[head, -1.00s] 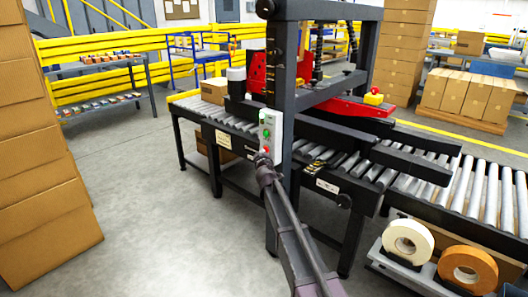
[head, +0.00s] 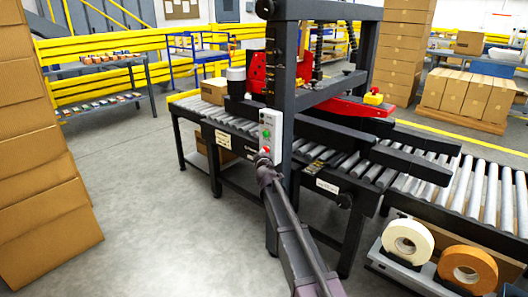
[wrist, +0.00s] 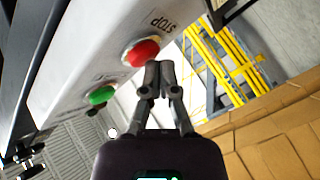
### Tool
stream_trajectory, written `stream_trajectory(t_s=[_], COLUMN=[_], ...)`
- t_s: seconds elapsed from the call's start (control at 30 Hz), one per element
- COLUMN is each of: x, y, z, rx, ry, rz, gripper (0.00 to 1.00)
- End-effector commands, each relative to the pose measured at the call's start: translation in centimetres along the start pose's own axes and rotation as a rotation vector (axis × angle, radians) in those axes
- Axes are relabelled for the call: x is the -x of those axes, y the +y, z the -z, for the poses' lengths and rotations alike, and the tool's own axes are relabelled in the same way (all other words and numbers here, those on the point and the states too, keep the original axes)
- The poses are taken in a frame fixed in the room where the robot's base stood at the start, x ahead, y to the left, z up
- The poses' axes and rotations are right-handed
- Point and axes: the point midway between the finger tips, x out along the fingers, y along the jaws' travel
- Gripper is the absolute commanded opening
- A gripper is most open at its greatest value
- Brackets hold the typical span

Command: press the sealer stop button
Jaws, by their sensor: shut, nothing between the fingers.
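The sealer's control box (head: 271,124) is a pale grey panel on the dark post of the sealer frame. Its red stop button (head: 266,150) sits below a green button (head: 267,133). In the wrist view the red button (wrist: 142,52) lies beside the printed word STOP, with the green button (wrist: 101,95) lower left. My gripper (head: 263,160) is shut and empty, at the lower end of the box. In the wrist view the fingertips of my gripper (wrist: 158,78) are just below and right of the red button. I cannot tell whether they touch it.
The roller conveyor (head: 480,188) runs through the sealer frame. Tape rolls (head: 408,239) stand on a holder at the lower right. Stacked cartons (head: 38,170) fill the left edge. The grey floor (head: 150,220) between is clear.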

Motion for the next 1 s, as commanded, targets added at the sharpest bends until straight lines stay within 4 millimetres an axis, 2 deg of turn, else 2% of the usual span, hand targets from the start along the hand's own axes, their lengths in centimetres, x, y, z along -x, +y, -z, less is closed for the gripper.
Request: stream_trajectory(t_s=[0.67, 1.0], x=[0.8, 2.1], y=[-0.6, -1.5], z=[0.6, 1.4], rx=[0.000, 0.001], ry=[0.001, 0.000], rz=[0.000, 0.000], gripper=[0.00, 0.00])
